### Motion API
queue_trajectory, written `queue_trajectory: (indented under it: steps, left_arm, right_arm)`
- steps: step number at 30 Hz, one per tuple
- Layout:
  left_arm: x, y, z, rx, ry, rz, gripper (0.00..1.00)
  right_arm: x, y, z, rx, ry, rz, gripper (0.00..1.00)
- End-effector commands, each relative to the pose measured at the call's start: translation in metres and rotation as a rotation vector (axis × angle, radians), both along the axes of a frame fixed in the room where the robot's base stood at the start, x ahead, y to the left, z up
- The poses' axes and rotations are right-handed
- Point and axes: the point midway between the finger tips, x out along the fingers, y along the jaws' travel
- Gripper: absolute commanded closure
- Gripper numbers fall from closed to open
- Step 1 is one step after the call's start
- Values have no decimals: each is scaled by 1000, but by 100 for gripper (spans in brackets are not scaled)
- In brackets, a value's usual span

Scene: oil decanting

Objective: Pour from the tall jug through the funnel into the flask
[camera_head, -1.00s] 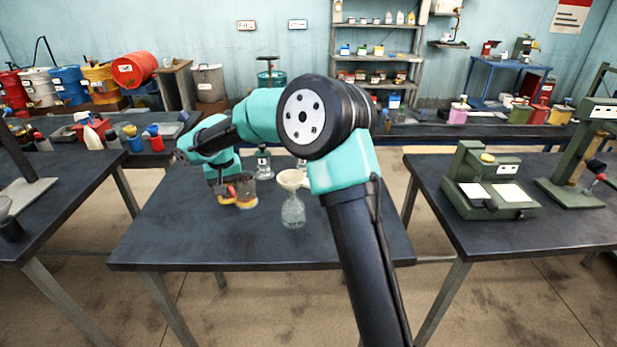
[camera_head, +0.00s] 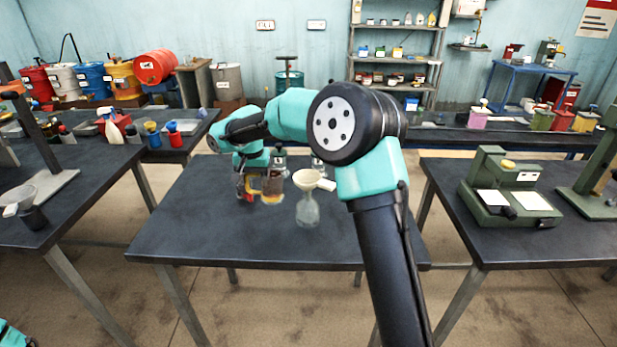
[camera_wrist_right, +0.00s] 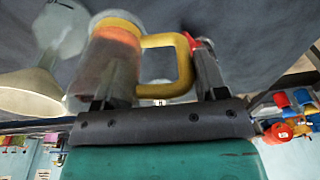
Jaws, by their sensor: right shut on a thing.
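My right gripper (camera_head: 252,184) is shut on the yellow handle of a clear jug (camera_head: 272,184) with amber oil low in it. The jug looks about upright, left of the flask; whether it clears the table is hard to tell. In the right wrist view the blurred jug (camera_wrist_right: 112,62) and its yellow handle (camera_wrist_right: 184,62) show at my right gripper (camera_wrist_right: 155,75). The clear flask (camera_head: 308,212) stands on the table with the cream funnel (camera_head: 306,179) in its mouth. The funnel also shows in the right wrist view (camera_wrist_right: 28,92). My left gripper is out of view.
Two small bottles stand behind on the dark table (camera_head: 200,235), one behind the jug (camera_head: 279,160) and one behind the funnel (camera_head: 318,168). My right arm crosses the table's right part. The table's front left is clear. A green device (camera_head: 510,190) stands on the right table.

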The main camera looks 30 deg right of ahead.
Motion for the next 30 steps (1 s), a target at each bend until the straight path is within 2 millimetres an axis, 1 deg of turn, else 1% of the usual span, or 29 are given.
queue_trajectory:
  steps: [9, 13, 19, 30]
  left_arm:
    - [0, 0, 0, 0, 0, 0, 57]
    - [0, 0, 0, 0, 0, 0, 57]
    - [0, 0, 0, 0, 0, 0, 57]
    - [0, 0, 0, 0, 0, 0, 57]
  right_arm:
    - [-7, -13, 15, 130, -78, -5, 73]
    - [-11, -19, 37, 198, -121, -4, 73]
    - [-15, -25, 58, 268, -160, -2, 73]
    - [-19, -32, 73, 333, -197, 0, 73]
